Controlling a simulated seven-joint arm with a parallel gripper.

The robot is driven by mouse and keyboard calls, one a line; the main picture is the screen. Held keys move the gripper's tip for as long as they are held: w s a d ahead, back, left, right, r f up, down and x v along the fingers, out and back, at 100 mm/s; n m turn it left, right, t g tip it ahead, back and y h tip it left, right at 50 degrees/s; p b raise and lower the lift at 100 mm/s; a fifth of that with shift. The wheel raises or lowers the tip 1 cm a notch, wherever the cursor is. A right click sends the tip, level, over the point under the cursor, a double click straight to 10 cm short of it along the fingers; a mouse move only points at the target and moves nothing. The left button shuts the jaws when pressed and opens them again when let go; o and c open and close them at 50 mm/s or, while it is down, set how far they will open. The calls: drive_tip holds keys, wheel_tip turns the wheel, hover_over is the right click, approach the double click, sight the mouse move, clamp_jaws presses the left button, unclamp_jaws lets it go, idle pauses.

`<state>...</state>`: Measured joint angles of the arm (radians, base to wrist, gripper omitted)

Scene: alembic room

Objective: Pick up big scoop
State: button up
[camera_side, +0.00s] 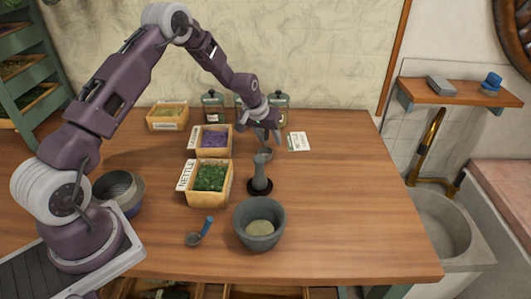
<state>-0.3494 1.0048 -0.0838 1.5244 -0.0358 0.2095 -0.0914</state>
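A scoop with a blue handle and a grey round bowl (194,239) lies on the wooden table (340,220), near its front edge and left of the mortar. My gripper (264,142) is pointed down well behind it, above the back part of the table. A small grey object (265,154) shows just below my fingers; it may be another scoop, but it is too small to tell, and I cannot tell whether my fingers touch it. The gap between my fingers is not clear.
A grey mortar (260,236) stands at the front, with a pestle (260,178) upright behind it. Wooden boxes of green nettle (209,199) and purple herb (210,153) stand left of my gripper. Glass jars (213,105) line the back. The table's right side is clear.

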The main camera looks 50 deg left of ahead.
clamp_jaws()
idle(1.3)
